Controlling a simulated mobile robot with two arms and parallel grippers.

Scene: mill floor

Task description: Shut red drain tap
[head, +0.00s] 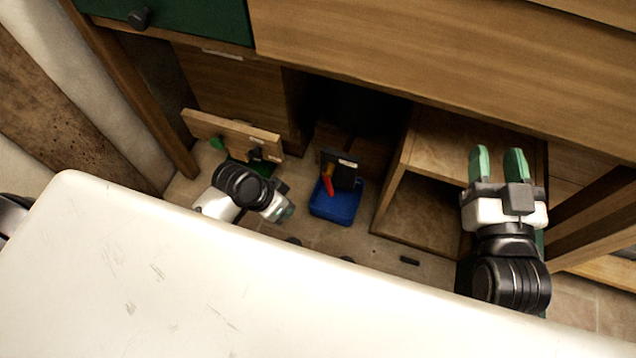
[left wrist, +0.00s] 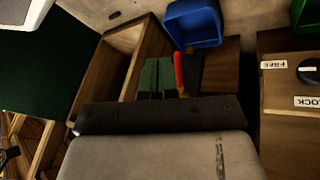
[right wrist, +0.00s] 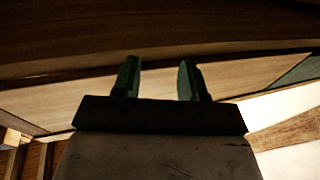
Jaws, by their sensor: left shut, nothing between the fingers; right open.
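The red drain tap (head: 328,186) has a narrow red handle on a dark block (head: 342,172) above a blue bin (head: 337,206), under the wooden cabinet. In the left wrist view, the red handle (left wrist: 179,70) shows just right of the green fingertips, and whether they touch cannot be told. My left gripper (head: 285,212) is shut and empty, left of and near the blue bin; its fingers (left wrist: 158,76) are together. My right gripper (head: 499,164) is open and empty, far to the right, in front of the cabinet; its fingers (right wrist: 158,78) are apart.
Left of the tap, a wooden panel (head: 232,132) carries a black knob (left wrist: 310,72) with labels FREE and LOCK. A green bin (head: 250,169) is below it. An open wooden compartment (head: 425,205) stands right of the tap. A white surface (head: 170,280) fills the foreground.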

